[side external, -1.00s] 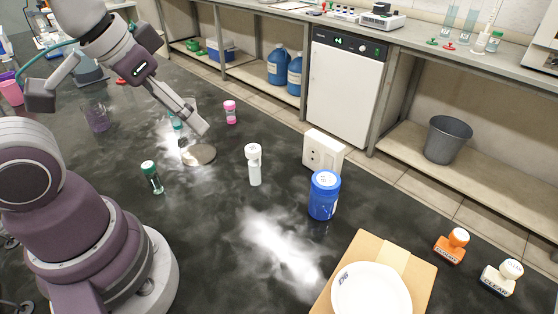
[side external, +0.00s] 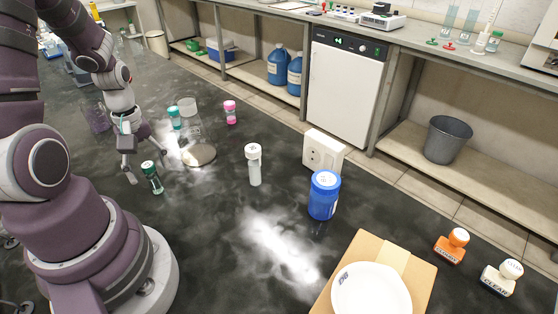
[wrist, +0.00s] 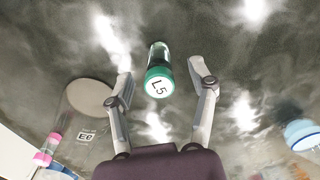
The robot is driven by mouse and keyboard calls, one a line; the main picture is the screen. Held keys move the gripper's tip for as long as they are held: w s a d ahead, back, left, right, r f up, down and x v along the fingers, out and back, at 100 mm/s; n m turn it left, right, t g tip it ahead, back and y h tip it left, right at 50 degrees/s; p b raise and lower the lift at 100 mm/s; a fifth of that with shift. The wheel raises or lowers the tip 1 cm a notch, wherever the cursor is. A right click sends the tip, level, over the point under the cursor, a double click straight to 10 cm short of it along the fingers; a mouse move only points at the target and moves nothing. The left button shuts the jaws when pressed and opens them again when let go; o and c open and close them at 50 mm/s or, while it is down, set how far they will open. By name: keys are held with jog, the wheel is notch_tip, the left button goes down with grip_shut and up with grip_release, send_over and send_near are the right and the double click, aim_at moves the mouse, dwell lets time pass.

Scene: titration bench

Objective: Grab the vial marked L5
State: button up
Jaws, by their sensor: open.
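The vial marked L5 (wrist: 155,88) has a green cap with the label facing my wrist camera. In the wrist view it lies between my two fingers, with a visible gap on each side. In the side view, a green-capped vial (side external: 153,180) that appears to be the same one stands on the dark bench by my fingers. My gripper (wrist: 159,70) is open and empty. In the side view my gripper (side external: 148,164) is low, with its fingers spread around or just above that vial; exact height is unclear.
A glass vessel (side external: 192,128) with a round base stands behind. Nearby are a teal-capped vial (side external: 174,118), a pink-capped vial (side external: 230,112) and a white-capped vial (side external: 254,168). A blue jar (side external: 323,198) and a socket box (side external: 322,150) stand to the right.

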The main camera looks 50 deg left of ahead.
notch_tip(320, 180, down, 3)
jog(key=shift+r, duration=0.15)
grip_shut()
dwell(0.4)
